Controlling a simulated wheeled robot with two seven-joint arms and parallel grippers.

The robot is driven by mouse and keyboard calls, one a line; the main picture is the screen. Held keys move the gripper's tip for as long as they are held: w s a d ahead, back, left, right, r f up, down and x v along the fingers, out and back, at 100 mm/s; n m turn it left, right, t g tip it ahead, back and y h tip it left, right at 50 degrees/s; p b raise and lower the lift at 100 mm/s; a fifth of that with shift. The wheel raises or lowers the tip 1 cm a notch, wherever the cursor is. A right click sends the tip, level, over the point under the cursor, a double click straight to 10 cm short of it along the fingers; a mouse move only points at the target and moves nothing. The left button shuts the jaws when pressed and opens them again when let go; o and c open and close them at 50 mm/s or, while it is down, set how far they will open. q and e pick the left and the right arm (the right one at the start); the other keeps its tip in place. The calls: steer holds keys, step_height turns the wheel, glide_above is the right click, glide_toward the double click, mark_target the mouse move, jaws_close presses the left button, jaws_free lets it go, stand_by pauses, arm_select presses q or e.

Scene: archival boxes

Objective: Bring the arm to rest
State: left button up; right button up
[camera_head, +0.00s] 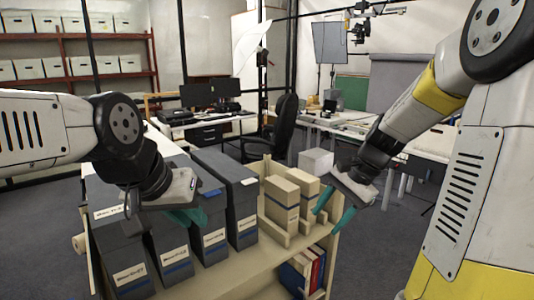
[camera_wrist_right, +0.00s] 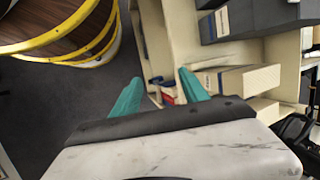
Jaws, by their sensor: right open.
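My right arm reaches down from the upper right in the head view. Its gripper (camera_head: 334,214) has two teal fingers spread apart with nothing between them, in front of the right end of the shelf unit. The right wrist view also shows this open gripper (camera_wrist_right: 160,80), over dark floor and the unit's edge. My left arm comes in from the left. Its gripper (camera_head: 187,217) hangs over the grey boxes, seen nearly side-on, so its finger gap is hidden. I cannot tell whether it touches a box.
Several grey archival boxes (camera_head: 242,215) stand upright on the pale shelf unit (camera_head: 250,277). Tan boxes (camera_head: 280,205) stand in its right part, and blue and red binders (camera_head: 313,268) sit lower. A black chair (camera_head: 284,122) and desks are behind. Carpet right of the unit is partly free.

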steer(key=s+r+n+t+h, duration=0.1)
steer(key=s+r+n+t, duration=0.1)
steer(key=s+r+n, duration=0.2)
steer(key=s+a+r+n+t+h, duration=0.1)
steer(key=s+r+n+t, duration=0.2)
steer(key=s, duration=0.7)
step_height(320, 180, up, 2)
steer(key=n, duration=0.3)
steer(key=shift+a+r+h, duration=0.25)
steer(key=shift+a+h, duration=0.05)
